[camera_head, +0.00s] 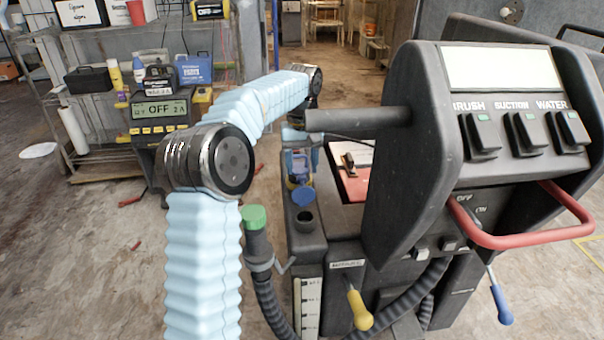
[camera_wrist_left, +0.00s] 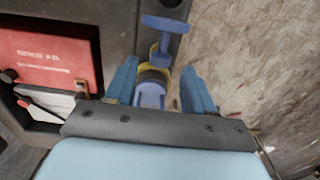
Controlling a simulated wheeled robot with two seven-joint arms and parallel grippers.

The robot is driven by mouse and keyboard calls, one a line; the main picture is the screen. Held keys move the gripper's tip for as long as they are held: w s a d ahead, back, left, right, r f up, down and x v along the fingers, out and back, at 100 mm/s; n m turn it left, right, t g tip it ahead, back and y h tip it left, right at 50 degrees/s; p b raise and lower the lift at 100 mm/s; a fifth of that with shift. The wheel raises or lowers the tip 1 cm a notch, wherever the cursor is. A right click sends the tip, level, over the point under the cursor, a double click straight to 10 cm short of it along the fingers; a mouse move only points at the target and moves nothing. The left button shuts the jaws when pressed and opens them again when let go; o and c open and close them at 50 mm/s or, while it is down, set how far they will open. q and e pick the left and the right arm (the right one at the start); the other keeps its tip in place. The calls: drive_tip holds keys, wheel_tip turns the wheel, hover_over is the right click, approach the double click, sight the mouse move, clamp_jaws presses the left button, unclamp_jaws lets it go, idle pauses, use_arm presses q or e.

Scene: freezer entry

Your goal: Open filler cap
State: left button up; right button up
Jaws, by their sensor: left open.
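A dark machine with a control panel (camera_head: 515,125) fills the right of the head view. On its left edge is a dark round opening (camera_head: 305,218), with a blue disc-shaped cap part (camera_head: 303,196) beside it. Blue and yellow parts stand just beyond, near my left gripper (camera_head: 299,160), which is small and partly hidden there. In the left wrist view, my left gripper (camera_wrist_left: 160,92) is open, its blue fingers on either side of a yellow ring (camera_wrist_left: 153,76) and a blue piece (camera_wrist_left: 151,97). A blue flat-topped part (camera_wrist_left: 165,24) stands above them. Contact cannot be told. My right gripper is out of view.
A red panel (camera_wrist_left: 45,65) lies beside the gripper on the machine. A green-capped hose (camera_head: 255,220), a yellow-handled lever (camera_head: 358,310) and a red handle loop (camera_head: 540,238) stick out from the machine. Shelves (camera_head: 110,165) stand at left.

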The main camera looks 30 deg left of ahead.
use_arm(q)
drive_tip(key=shift+f, duration=1.65)
drive_tip(key=shift+c, duration=0.3)
clamp_jaws()
